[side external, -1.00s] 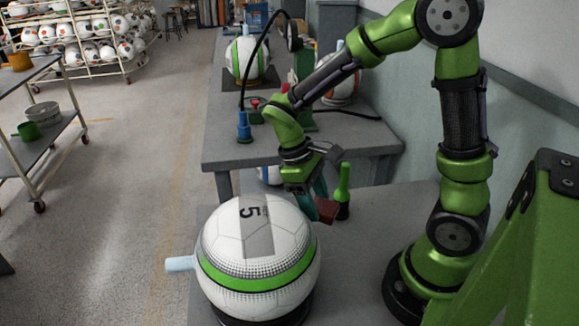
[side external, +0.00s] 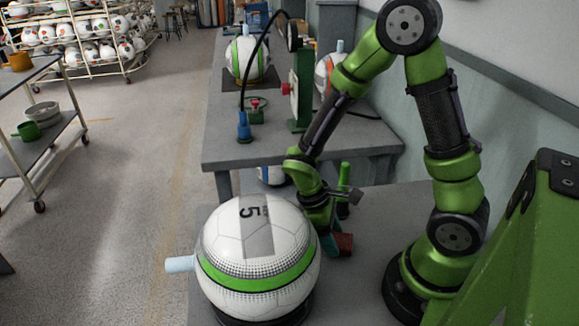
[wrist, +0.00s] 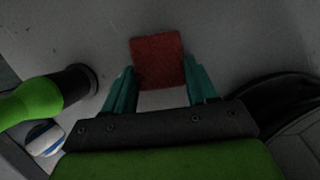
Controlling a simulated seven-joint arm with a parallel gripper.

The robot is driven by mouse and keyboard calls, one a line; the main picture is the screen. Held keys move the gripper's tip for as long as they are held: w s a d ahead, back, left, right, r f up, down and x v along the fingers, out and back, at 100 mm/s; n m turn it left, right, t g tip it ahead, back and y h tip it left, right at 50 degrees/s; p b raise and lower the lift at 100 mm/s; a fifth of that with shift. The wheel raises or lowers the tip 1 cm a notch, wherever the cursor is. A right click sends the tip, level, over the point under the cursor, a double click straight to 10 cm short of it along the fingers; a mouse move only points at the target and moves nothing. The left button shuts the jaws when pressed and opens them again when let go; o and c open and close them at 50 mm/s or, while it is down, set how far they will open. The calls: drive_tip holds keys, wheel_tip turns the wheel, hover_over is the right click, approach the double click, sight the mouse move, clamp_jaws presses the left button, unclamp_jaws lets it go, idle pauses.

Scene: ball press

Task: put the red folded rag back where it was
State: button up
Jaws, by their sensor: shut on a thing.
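The red folded rag (side external: 344,243) is low over the grey table to the right of the big white ball (side external: 257,250). I cannot tell whether it touches the table. In the wrist view the rag (wrist: 158,58) is a dark red square between the two teal fingertips. My gripper (wrist: 160,72) is shut on it, one finger at each side. In the side view my gripper (side external: 331,243) points down just behind the ball's right edge, which hides part of it.
A green-handled tool (side external: 343,178) stands upright just behind my gripper; its green handle (wrist: 30,102) and dark base show at left in the wrist view. The ball has a pale blue peg (side external: 179,264) on its left. Bare tabletop (side external: 365,215) lies right of the rag.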

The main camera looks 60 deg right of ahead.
drive_tip(key=o, duration=1)
drive_tip(key=shift+f, duration=0.1)
drive_tip(key=v, duration=1.2)
drive_tip(key=s+r+m+t+y, duration=0.1)
drive_tip(key=r+m+t, duration=0.2)
drive_tip(key=r, duration=0.1)
drive_tip(key=a+r+m+t+y, duration=0.1)
drive_tip(key=r+m+t, duration=0.1)
drive_tip(key=r+t, duration=0.2)
drive_tip(key=s+a+r+m+t+y, duration=0.1)
drive_tip(key=r+m+t, duration=0.2)
drive_tip(key=r+t, duration=0.1)
drive_tip(key=shift+s+r+m+y, duration=0.3)
drive_tip(key=shift+r+y, duration=0.1)
drive_tip(key=shift+r, duration=0.05)
